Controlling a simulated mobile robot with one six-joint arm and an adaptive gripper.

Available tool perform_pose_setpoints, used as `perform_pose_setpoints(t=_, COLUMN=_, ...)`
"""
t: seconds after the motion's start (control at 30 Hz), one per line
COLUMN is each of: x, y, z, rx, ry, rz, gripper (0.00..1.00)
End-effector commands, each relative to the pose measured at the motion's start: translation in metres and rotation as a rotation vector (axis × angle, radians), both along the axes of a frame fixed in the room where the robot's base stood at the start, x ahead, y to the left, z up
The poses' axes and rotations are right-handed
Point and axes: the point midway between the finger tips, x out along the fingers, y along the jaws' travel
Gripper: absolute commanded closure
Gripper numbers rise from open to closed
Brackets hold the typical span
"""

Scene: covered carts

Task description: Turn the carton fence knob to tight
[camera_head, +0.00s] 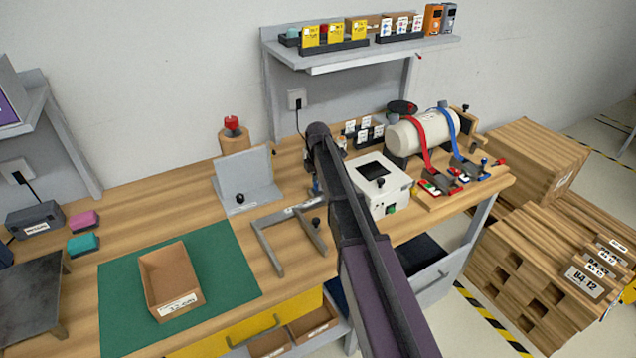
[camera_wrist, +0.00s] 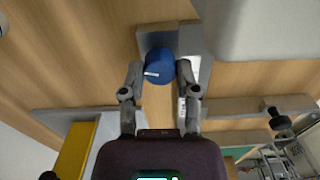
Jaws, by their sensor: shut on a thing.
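A blue round knob (camera_wrist: 159,62) with a white mark sits on a grey metal plate (camera_wrist: 188,42) in the wrist view. My gripper (camera_wrist: 161,76) is shut on this knob, one finger on each side. The white mark points to the left in that view. In the head view a grey fence frame (camera_head: 269,250) with a label and a black knob (camera_head: 316,223) lies on the bench, left of my arm. A bit of blue (camera_head: 316,186) shows beside my arm there; my fingers are hidden. I cannot read any tight marking.
An upright grey plate (camera_head: 243,175) with a black knob stands behind the frame. A white box (camera_head: 377,190) stands right of my arm. A cardboard carton (camera_head: 168,282) sits on a green mat (camera_head: 228,262) at the left. A tank with red and blue straps (camera_head: 420,133) is further right.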

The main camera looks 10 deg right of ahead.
Motion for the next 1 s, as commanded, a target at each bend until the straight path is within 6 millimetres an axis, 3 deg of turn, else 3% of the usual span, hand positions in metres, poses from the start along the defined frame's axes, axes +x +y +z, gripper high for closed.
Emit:
perform_pose_setpoints(t=0.37, x=0.0001, y=0.0005, z=-0.0002, rx=0.0, ry=0.0, rz=-0.176, gripper=1.0)
perform_pose_setpoints(t=1.0, x=0.0007, y=0.0009, z=-0.0002, rx=0.001, ry=0.0, rz=-0.761, gripper=1.0)
